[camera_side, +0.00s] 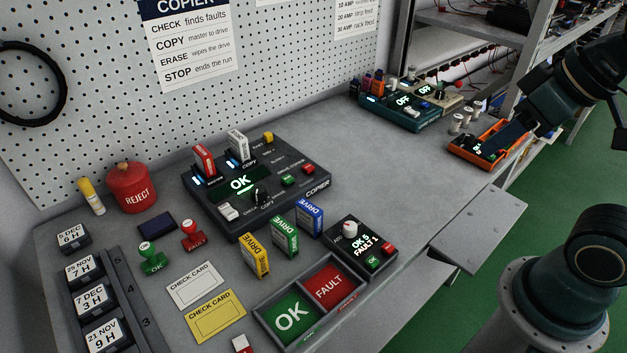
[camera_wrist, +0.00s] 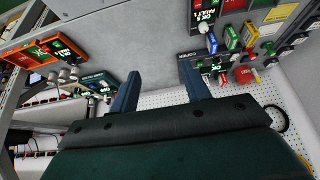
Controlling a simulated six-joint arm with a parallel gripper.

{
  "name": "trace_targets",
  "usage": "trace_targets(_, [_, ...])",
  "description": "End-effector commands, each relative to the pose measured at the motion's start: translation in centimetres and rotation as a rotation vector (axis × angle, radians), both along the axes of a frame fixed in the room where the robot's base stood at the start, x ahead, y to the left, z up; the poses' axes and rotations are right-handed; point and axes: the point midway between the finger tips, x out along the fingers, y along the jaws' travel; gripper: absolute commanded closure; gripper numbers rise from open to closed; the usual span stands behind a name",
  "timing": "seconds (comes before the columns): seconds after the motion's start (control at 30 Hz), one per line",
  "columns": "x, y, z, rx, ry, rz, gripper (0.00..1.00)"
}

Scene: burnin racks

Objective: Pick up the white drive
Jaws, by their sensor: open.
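The white drive (camera_side: 238,146) stands upright in the right slot of the black copier (camera_side: 285,205), by the COPY label, in the side view. A red drive (camera_side: 204,162) stands in the slot to its left. The copier also shows upside down in the wrist view, where the white drive is too small to make out surely. My gripper (camera_wrist: 162,90) is open and empty, its two blue fingers apart in the wrist view. In the side view it is at the far right, by the orange device, well away from the white drive.
Yellow (camera_side: 255,256), green (camera_side: 285,237) and blue (camera_side: 310,219) drives stand in front of the copier. An OK/FAULT tray (camera_side: 335,312) and a small counter box (camera_side: 362,248) are nearer. An orange device (camera_side: 487,143) and a teal device (camera_side: 401,107) stand at right. The bench between is clear.

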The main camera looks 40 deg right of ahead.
Motion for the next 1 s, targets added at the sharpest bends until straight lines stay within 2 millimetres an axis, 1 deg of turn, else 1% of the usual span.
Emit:
trace_targets(0.17, [0.1, 0.0, 0.1, 0.000, 0.000, 0.000, 0.53])
trace_targets(0.27, [0.4, 0.0, 0.3, 0.001, 0.000, 0.000, 0.53])
trace_targets(0.37, [1.3, 0.1, 0.7, 0.001, 0.002, 0.000, 0.53])
trace_targets(0.47, [2.6, 0.2, 1.4, 0.002, 0.002, 0.000, 0.53])
trace_targets(0.67, [6.9, 0.8, 3.1, 0.006, 0.002, 0.000, 0.53])
trace_targets(0.8, [10.4, 1.5, 3.9, 0.008, 0.000, -0.002, 0.53])
trace_targets(1.0, [15.6, 2.8, 4.6, 0.009, -0.002, -0.003, 0.53])
